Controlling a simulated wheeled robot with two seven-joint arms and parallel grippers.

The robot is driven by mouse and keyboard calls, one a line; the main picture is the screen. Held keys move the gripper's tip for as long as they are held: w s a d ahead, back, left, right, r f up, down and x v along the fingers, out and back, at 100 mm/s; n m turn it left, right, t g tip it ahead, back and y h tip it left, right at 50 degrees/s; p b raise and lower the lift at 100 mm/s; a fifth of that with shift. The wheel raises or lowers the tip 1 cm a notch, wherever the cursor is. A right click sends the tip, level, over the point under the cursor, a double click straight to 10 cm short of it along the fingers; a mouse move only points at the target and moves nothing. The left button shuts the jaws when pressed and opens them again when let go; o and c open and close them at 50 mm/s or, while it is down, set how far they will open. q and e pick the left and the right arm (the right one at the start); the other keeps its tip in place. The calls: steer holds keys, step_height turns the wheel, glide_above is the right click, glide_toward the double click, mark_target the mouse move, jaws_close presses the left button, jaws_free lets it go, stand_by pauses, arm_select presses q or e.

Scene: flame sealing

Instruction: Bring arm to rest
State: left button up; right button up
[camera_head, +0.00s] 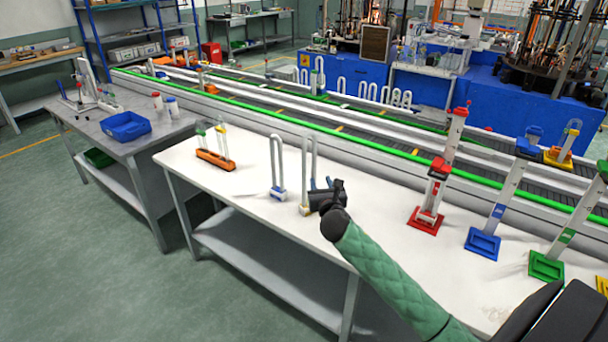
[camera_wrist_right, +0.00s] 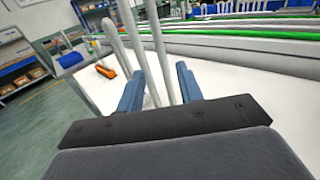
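My right arm, in a green quilted sleeve, reaches over the white table (camera_head: 370,178) from the lower right in the head view. Its gripper (camera_head: 325,188) is close beside a clear inverted-U tube (camera_head: 308,150) standing on a pale base. In the right wrist view the two blue fingers of the right gripper (camera_wrist_right: 160,72) are spread apart. Tube legs (camera_wrist_right: 155,45) show between and beyond them; I cannot tell whether they touch. A second inverted-U tube (camera_head: 277,160) with a blue base stands to the left. My left gripper is out of view.
An orange rack (camera_head: 215,160) stands at the table's left end. Red (camera_head: 424,222), blue (camera_head: 482,243) and green (camera_head: 546,266) based stands rise on the right. A conveyor with green rails (camera_head: 300,130) runs behind. A blue bin (camera_head: 125,126) sits on the grey side table.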

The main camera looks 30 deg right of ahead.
steer(key=s+a+f+m+g+y, duration=0.3)
steer(key=s+a+f+m+g, duration=0.4)
steer(key=s+a+f+m, duration=0.85)
steer(key=s+a+f+m+g+y, duration=0.1)
steer(key=s+a+f+m+g, duration=0.1)
steer(key=s+a+m, duration=0.45)
steer(key=s+a+f+m+g+y, duration=0.1)
steer(key=s+a+m+g+y, duration=0.15)
steer(key=s, duration=0.75)
steer(key=s+a+f+m+g+y, duration=0.1)
steer(key=s+a+f+m+g, duration=0.15)
steer(key=s+m, duration=0.4)
step_height(320, 180, down, 24)
steer(key=a+f+n, duration=0.1)
steer(key=a+n, duration=0.1)
steer(key=a, duration=0.1)
steer(key=s+f, duration=0.3)
steer(key=f, duration=0.7)
steer(key=s+f, duration=0.3)
steer(key=f, duration=0.6)
steer(key=shift+s+f+g, duration=0.35)
steer(key=shift+g, duration=0.05)
